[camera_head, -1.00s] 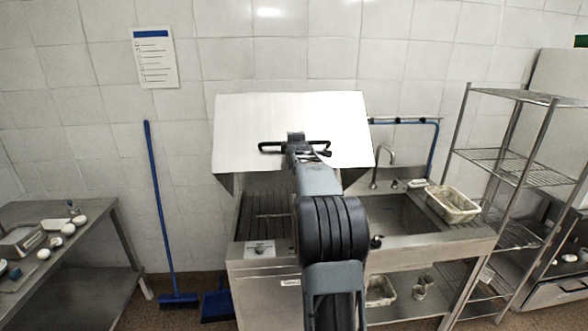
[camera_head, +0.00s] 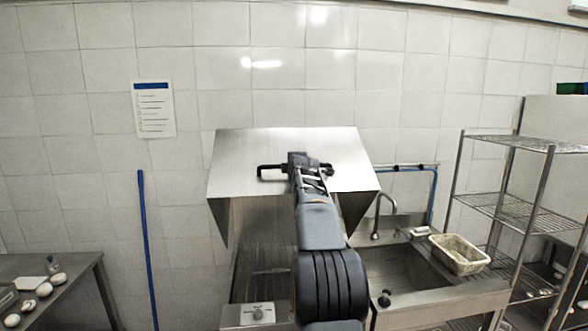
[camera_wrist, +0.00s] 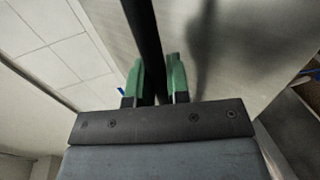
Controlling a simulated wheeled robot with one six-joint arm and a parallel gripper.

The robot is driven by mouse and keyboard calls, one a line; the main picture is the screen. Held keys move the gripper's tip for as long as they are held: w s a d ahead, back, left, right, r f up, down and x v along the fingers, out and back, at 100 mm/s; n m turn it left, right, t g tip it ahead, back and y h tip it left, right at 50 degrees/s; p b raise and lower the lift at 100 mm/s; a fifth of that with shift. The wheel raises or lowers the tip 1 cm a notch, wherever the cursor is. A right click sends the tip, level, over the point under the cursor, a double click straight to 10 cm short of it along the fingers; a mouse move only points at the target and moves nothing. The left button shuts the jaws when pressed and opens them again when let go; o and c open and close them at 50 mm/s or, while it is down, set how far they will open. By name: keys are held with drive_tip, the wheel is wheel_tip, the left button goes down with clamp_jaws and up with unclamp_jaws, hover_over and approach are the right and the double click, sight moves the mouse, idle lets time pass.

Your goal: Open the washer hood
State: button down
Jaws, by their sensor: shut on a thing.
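The washer hood (camera_head: 240,150) is a brushed steel box cover above the washer deck (camera_head: 265,270), raised with its front face tilted upward. Its dark side walls show below the face. A black bar handle (camera_head: 272,168) crosses the face. My gripper (camera_head: 297,165) is at the middle of this handle. In the wrist view the green fingertips of my gripper (camera_wrist: 157,80) are closed on the black handle (camera_wrist: 143,40), one on each side. The steel face of the hood (camera_wrist: 240,50) is close to the right. My arm hides part of the deck.
A sink (camera_head: 400,270) with a curved tap (camera_head: 378,205) and a perforated basket (camera_head: 460,250) stands to the right. A wire shelf (camera_head: 510,210) is farther right. A steel table (camera_head: 75,275) is at left, and a blue broom handle (camera_head: 147,240) leans on the wall.

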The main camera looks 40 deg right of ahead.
drive_tip(key=c, duration=1.2)
unclamp_jaws()
drive_tip(key=shift+a, duration=0.1)
drive_tip(key=shift+o, duration=0.5)
drive_tip(key=shift+s, duration=0.1)
drive_tip(key=shift+s+a+b, duration=0.1)
drive_tip(key=shift+s+b, duration=0.15)
drive_tip(key=shift+b, duration=0.15)
drive_tip(key=b+v, duration=0.6)
drive_tip(key=v, duration=0.7)
